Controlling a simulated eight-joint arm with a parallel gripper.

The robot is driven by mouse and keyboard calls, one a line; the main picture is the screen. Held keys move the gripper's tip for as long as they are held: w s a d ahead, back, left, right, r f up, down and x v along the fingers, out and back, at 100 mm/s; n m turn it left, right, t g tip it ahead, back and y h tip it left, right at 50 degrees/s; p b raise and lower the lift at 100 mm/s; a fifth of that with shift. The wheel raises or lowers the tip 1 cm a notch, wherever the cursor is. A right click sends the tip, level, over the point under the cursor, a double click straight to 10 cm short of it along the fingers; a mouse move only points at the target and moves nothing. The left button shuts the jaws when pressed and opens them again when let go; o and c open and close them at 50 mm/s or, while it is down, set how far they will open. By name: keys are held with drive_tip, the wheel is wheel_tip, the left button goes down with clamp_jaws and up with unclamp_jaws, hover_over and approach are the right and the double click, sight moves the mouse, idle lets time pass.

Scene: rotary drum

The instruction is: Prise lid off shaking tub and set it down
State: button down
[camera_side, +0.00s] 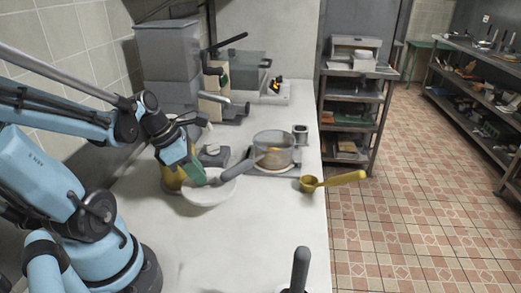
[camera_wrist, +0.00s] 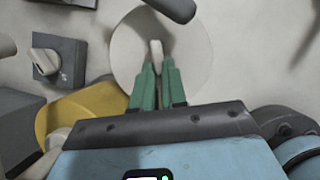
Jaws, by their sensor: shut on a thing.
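My gripper (camera_side: 198,178), with green fingers, is shut on the small white knob of a round white lid (camera_side: 210,194). In the wrist view the fingertips (camera_wrist: 157,72) close around the knob, and the pale disc of the lid (camera_wrist: 190,48) spreads beyond them. The lid is over the counter, left of a clear round tub (camera_side: 273,145) with brownish contents. I cannot tell whether the lid touches the counter. The tub looks open at the top and stands on a low base. Any shaking of it cannot be told from these frames.
A dark grey handle (camera_side: 238,170) reaches over the lid's right edge. A yellow object (camera_side: 172,179) is close on the lid's left. A yellow scoop (camera_side: 330,181) lies at the counter's right edge. The front counter (camera_side: 230,240) is mostly clear.

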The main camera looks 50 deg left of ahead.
sight(196, 186)
drive_tip(key=shift+f, duration=2.75)
drive_tip(key=c, duration=1.1)
unclamp_jaws()
drive_tip(key=shift+s+r, duration=0.1)
drive_tip(key=v, duration=1.2)
